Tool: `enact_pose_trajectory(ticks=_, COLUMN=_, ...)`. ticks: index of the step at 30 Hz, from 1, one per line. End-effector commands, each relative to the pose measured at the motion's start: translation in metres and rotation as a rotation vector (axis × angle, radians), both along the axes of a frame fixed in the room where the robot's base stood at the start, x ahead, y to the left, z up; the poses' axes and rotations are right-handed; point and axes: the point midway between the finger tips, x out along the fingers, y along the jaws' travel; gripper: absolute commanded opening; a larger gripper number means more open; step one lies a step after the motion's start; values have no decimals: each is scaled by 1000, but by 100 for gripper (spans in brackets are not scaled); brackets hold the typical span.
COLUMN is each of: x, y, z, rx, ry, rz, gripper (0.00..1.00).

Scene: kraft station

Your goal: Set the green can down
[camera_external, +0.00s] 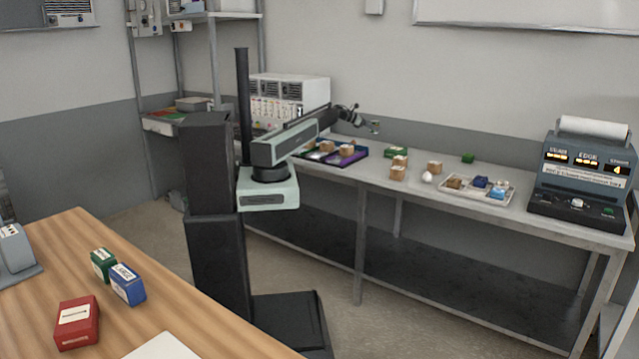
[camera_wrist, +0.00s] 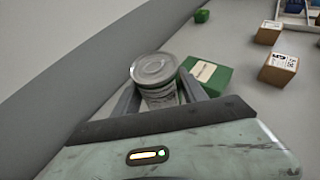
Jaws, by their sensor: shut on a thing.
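The can (camera_wrist: 154,70) is between the two fingers of my gripper (camera_wrist: 160,94) in the wrist view. Its round silver lid faces the camera, and the little of its side that shows looks pale grey; I cannot make out green on it. My gripper is shut on the can. In the external view my gripper (camera_external: 372,124) is at the end of the outstretched arm, above the back of the grey bench (camera_external: 330,176). The can is too small there to make out clearly.
A green box (camera_wrist: 207,76) lies just right of the can in the wrist view, with cardboard boxes (camera_wrist: 278,68) farther right. On the bench are a purple-and-black tray (camera_external: 352,158), a pale tray (camera_external: 450,190) and a large printer-like machine (camera_external: 582,170).

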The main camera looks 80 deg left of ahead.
Motion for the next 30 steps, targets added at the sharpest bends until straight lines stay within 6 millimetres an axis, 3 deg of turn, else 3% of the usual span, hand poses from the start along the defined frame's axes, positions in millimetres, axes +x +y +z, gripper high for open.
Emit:
enact_pose_trajectory(ticks=1, x=0, y=0, z=-18, rx=0, ry=0, rz=0, gripper=0)
enact_pose_trajectory(ticks=6, x=0, y=0, z=-54, rx=0, ry=0, rz=0, gripper=0)
enact_pose_trajectory(ticks=13, x=1, y=0, z=-58, rx=0, ry=0, rz=-1, gripper=0)
enact_pose_trajectory(ticks=20, x=1, y=-1, z=-94, rx=0, ry=0, rz=-1, gripper=0)
enact_pose_trajectory(ticks=30, x=1, y=-1, z=-94, rx=0, ry=0, rz=-1, gripper=0)
